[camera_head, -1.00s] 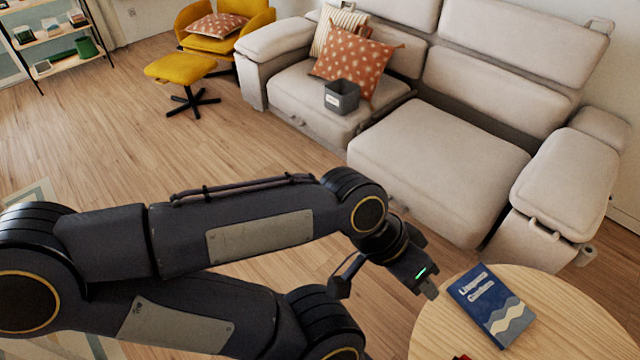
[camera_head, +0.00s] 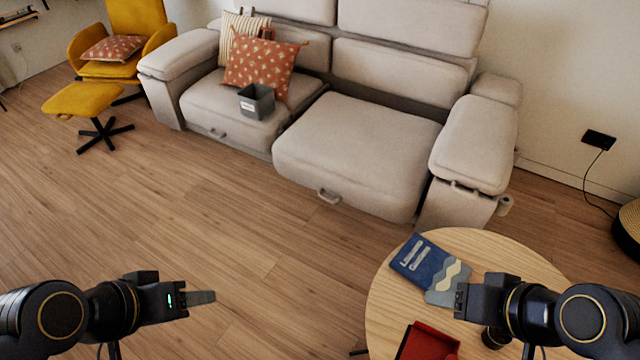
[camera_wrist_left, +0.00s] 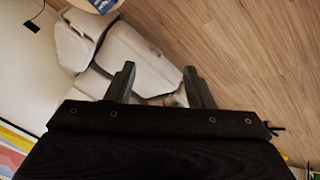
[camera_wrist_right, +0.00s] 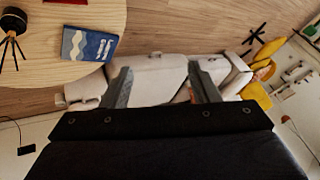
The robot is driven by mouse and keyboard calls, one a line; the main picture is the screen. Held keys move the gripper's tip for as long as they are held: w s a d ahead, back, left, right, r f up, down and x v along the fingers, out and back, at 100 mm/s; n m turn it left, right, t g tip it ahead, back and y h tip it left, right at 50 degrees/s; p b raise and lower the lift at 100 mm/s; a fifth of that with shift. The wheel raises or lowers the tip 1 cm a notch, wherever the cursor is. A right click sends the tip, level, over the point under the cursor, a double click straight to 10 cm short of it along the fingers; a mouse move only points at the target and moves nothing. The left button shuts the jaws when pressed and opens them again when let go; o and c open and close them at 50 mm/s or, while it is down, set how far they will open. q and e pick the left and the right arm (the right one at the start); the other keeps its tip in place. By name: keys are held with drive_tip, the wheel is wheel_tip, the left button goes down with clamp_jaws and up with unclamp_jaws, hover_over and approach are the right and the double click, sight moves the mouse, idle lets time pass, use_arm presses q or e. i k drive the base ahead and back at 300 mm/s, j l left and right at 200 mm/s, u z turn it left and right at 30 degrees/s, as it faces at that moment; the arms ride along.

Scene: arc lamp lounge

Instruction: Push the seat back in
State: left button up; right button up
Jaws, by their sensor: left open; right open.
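The beige sofa has two seats. Its right seat (camera_head: 360,150) juts forward past the left seat (camera_head: 225,108) and has a grey handle (camera_head: 328,196) low on its front. The sofa also shows in the left wrist view (camera_wrist_left: 150,70) and the right wrist view (camera_wrist_right: 155,78). My left gripper (camera_head: 205,298) is open and empty over the floor at the lower left, well short of the sofa. My right gripper (camera_head: 445,298) is open and empty above the round table, its fingertips overlapping the blue book in the picture. Neither gripper touches the sofa.
The round wooden table (camera_head: 390,310) stands in front of the sofa's right end, bearing a blue book (camera_head: 425,262) and a red tray (camera_head: 428,343). A grey bin (camera_head: 257,101) and cushions (camera_head: 262,65) sit on the left seat. A yellow footstool (camera_head: 82,100) stands at left. Open floor (camera_head: 210,220) lies between.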

sight(372, 158)
drive_tip(key=i+j+z, duration=0.1)
drive_tip(key=i+j, duration=0.5)
drive_tip(key=i+j+z, duration=0.15)
drive_tip(key=j, duration=0.25)
drive_tip(key=i+j, duration=0.35)
drive_tip(key=i+j+z, duration=0.15)
drive_tip(key=i+j, duration=0.4)
drive_tip(key=j, duration=0.25)
drive_tip(key=i+j+z, duration=0.15)
drive_tip(key=j, duration=0.3)
drive_tip(key=i, duration=0.05)
